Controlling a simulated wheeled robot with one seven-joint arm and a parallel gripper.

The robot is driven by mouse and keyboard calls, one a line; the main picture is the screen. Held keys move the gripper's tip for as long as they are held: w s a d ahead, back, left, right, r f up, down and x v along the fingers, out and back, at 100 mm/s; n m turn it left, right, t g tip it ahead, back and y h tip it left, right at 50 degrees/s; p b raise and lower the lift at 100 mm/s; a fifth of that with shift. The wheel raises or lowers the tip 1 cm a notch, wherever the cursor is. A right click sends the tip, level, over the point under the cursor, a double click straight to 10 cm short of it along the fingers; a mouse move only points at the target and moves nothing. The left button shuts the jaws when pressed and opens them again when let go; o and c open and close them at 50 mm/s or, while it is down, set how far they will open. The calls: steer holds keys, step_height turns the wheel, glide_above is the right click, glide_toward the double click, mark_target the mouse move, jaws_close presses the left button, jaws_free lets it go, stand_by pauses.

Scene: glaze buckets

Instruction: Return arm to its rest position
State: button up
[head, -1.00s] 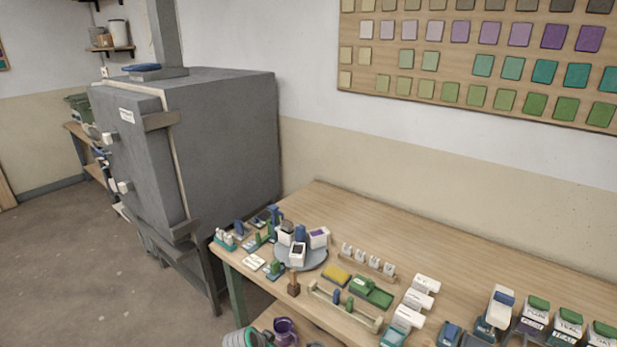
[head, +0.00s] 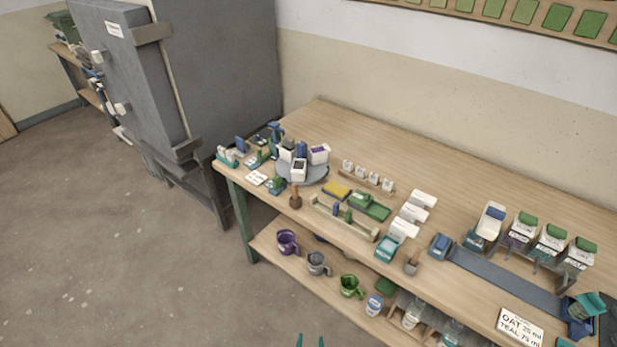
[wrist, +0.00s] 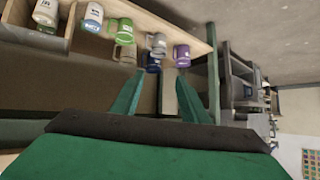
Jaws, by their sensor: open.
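My gripper (head: 310,341) shows only as two teal fingertips at the bottom edge of the head view, in front of the workbench. In the wrist view my gripper (wrist: 157,95) has its two green fingers spread apart with nothing held between them. The arm's links are out of the head view, so its full pose is hidden.
A wooden workbench (head: 450,160) carries racks, dispensers and a turntable. Its lower shelf (head: 268,246) holds a purple mug (head: 287,242), a grey mug (head: 318,263), a green mug (head: 351,287) and jars. A grey kiln (head: 225,70) stands left. Open floor (head: 110,250) lies at left.

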steer(key=s+r+n+t, duration=0.1)
steer(key=s+r+t, duration=0.3)
steer(key=s+r, duration=1.9)
step_height(320, 180, up, 2)
steer(key=shift+a+r+n+t+y, duration=0.1)
steer(key=shift+a+n+t+y, duration=0.2)
steer(key=shift+n, duration=0.1)
